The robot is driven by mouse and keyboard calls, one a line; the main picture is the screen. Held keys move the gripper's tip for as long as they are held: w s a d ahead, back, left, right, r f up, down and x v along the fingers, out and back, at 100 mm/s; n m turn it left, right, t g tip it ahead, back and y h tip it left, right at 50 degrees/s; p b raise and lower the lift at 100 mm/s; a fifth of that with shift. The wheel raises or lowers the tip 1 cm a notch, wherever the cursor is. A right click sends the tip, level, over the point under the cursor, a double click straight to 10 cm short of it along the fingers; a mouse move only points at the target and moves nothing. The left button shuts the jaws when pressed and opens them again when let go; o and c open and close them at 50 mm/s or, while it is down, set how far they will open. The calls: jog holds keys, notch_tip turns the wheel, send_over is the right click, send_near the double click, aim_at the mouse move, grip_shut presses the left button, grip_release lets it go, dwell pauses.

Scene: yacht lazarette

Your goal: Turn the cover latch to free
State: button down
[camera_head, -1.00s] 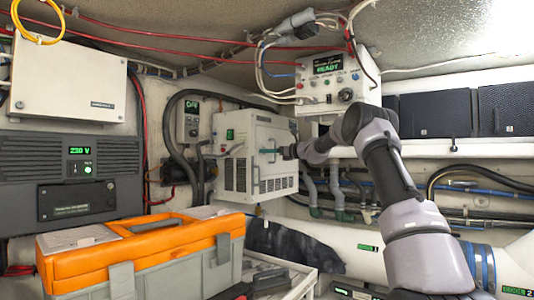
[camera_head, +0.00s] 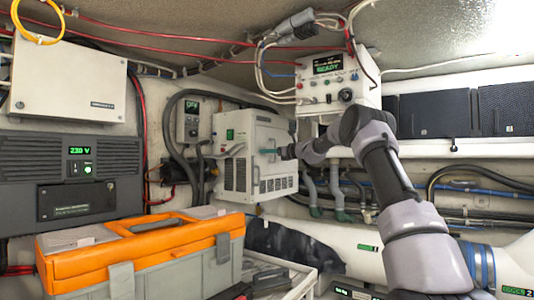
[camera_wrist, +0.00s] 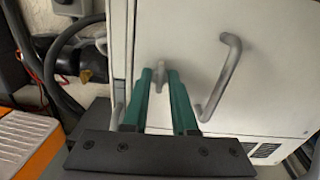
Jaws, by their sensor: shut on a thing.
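My gripper (camera_wrist: 161,77) is shut on this latch. In the head view my gripper (camera_head: 273,152) is at the right part of the box, and the latch is too small to make out there. The latch's exact angle is partly hidden by the fingers.
A grey bar handle (camera_wrist: 226,76) stands out from the cover just right of my fingers. Hoses (camera_head: 325,195) run below and right of the box. An orange and grey toolbox (camera_head: 140,255) stands in front at left. A control box (camera_head: 338,85) reading READY hangs above.

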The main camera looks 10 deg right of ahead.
jog(key=shift+n, duration=8.6)
jog(key=c, duration=0.7)
grip_release()
jog(key=shift+d, duration=0.15)
